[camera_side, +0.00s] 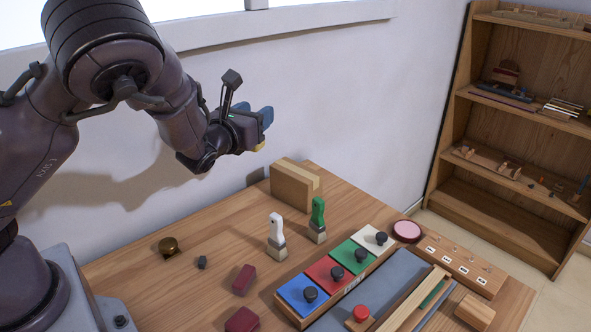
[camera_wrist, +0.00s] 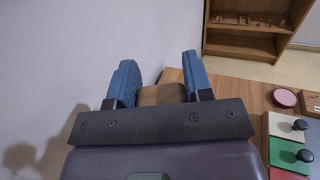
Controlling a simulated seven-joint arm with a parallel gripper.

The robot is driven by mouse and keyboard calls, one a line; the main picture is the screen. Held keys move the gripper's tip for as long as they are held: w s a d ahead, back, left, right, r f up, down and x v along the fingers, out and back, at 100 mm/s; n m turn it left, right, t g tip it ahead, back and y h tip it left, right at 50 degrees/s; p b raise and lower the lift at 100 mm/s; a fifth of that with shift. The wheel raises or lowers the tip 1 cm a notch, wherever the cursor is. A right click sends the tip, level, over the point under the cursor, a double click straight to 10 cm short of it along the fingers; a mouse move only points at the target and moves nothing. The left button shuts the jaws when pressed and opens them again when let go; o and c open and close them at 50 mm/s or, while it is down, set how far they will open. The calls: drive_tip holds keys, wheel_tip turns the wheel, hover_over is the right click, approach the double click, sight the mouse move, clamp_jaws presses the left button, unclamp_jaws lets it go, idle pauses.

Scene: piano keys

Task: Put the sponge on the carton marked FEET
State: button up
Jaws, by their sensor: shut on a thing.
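My gripper (camera_side: 262,122) is high above the back of the table, near the wall, with blue fingers. It also shows in the wrist view (camera_wrist: 160,78), its fingers apart with a brown thing (camera_wrist: 162,95) between them. A small yellow patch (camera_side: 260,147) shows under the fingers in the side view. My gripper is shut on a small yellow-brown thing, mostly hidden; I cannot tell whether it is the sponge. I cannot make out a carton marked FEET in either view.
A tan block (camera_side: 292,187) stands at the table's back edge. White (camera_side: 277,235) and green (camera_side: 318,218) handled tools stand in front. Coloured knobbed panels (camera_side: 330,273), a pink round pad (camera_side: 407,231) and dark red blocks (camera_side: 244,279) lie nearby. A shelf (camera_side: 515,215) stands right.

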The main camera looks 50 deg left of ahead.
drive_tip(key=shift+w+a+f, duration=0.4)
drive_tip(key=shift+w+f, duration=1.65)
drive_tip(key=shift+w, duration=0.3)
drive_tip(key=shift+w+a+f, duration=0.4)
drive_tip(key=shift+w+f, duration=1.65)
drive_tip(key=shift+w, duration=0.25)
drive_tip(key=shift+w+a+f, duration=0.4)
drive_tip(key=shift+w+f, duration=1.65)
drive_tip(key=shift+w, duration=0.3)
drive_tip(key=o, duration=0.9)
drive_tip(key=shift+f, duration=0.15)
